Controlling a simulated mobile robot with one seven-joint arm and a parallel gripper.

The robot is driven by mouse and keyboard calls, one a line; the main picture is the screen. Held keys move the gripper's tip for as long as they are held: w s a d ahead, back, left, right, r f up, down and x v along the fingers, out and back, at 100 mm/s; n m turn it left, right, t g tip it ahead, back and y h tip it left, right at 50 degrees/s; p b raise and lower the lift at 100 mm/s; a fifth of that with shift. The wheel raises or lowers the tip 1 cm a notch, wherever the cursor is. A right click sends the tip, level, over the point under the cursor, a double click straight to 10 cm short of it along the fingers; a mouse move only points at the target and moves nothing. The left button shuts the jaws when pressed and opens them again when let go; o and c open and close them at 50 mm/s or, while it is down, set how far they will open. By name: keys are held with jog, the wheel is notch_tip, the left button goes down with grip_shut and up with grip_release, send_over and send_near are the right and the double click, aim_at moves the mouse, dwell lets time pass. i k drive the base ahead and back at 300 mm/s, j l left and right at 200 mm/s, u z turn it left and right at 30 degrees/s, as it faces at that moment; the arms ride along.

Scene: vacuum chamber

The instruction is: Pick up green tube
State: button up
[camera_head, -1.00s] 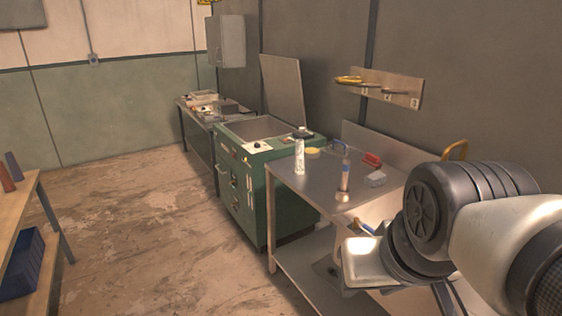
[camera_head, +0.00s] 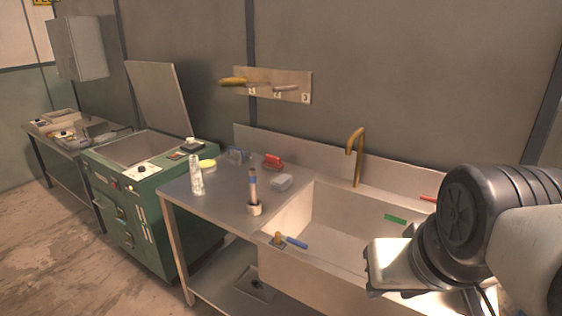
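A small green piece (camera_head: 395,219), elongated like a tube, shows at the right part of the sink (camera_head: 335,215), close to my arm. I cannot tell whether it lies on the sink floor or against its wall. My arm's dark joint and pale links fill the right side and cover the right part of the sink. No gripper fingers show, so I cannot see what they hold.
A blue-handled tool (camera_head: 293,242) lies at the sink's front edge. A white bottle (camera_head: 196,175), a brush in a holder (camera_head: 253,195), a grey block (camera_head: 281,182) and a red object (camera_head: 273,162) stand on the steel counter (camera_head: 222,200). A brass faucet (camera_head: 355,150) rises behind the sink.

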aim_at(198, 187)
jog(key=i+j+z, duration=0.2)
jog(key=j, duration=0.15)
jog(key=i+j+z, duration=0.2)
jog(key=j+z, duration=0.2)
jog(key=j, duration=0.25)
jog(key=i+j+z, duration=0.15)
jog(key=j, duration=0.4)
jog(key=j+z, duration=0.15)
jog(key=j, duration=0.45)
jog(key=i+j, duration=0.1)
jog(key=j, duration=0.45)
jog(key=i+j, duration=0.1)
jog(key=j, duration=0.5)
jog(key=i+j, duration=0.1)
jog(key=j, duration=1.4)
jog(key=i+j+z, duration=0.1)
jog(key=i+j, duration=0.05)
jog(key=j, duration=0.05)
